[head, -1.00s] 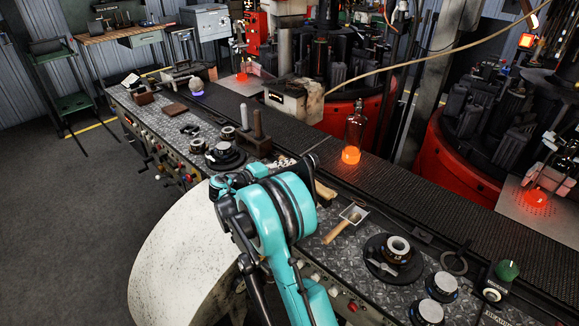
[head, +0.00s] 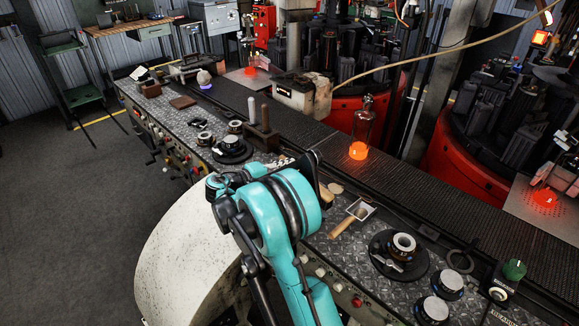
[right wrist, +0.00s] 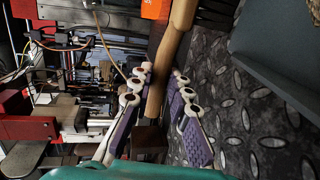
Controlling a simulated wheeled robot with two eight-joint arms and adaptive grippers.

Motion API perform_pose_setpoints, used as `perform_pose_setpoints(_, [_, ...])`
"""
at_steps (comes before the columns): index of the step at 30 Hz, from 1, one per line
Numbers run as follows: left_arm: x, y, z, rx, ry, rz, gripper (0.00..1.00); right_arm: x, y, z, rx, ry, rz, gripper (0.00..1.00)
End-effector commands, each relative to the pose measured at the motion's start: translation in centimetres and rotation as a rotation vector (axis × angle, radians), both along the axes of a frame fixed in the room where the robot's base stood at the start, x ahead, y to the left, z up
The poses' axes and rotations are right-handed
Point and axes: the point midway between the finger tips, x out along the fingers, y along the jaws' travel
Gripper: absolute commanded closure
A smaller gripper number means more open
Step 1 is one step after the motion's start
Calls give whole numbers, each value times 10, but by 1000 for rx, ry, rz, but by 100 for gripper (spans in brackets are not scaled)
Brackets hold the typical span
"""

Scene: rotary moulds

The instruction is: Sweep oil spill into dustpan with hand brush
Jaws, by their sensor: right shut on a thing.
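My right gripper (right wrist: 163,88) is shut on the light wooden handle of the hand brush (right wrist: 172,50) in the right wrist view. The brush's dark bristles (right wrist: 215,12) show at the top of that view. In the head view, my teal arm hides most of the gripper; a wooden piece, probably the brush (head: 326,195), shows just right of it. A small metal dustpan (head: 361,209) with a wooden handle lies on the diamond-plate bench to its right. A tan oval patch (head: 335,188) shows near the brush; I cannot tell whether it is the oil spill. My left gripper is not in view.
The diamond-plate bench (head: 322,244) carries black round moulds (head: 398,262) at right and more parts at left. A conveyor (head: 430,205) runs behind it, with a glowing orange-based bottle (head: 359,148).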

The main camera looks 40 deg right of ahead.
Motion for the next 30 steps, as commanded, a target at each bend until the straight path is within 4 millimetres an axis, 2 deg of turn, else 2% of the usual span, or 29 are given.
perform_pose_setpoints(10, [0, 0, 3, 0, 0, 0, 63, 0, 0, 5, -1, 1, 0, 100])
perform_pose_setpoints(21, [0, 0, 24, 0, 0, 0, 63, 0, 0, 34, -1, 1, 0, 100])
perform_pose_setpoints(24, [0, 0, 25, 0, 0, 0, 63, 0, -1, 37, -1, 1, -1, 100])
perform_pose_setpoints(30, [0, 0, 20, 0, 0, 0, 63, 3, -18, 31, -1, 1, -2, 100])
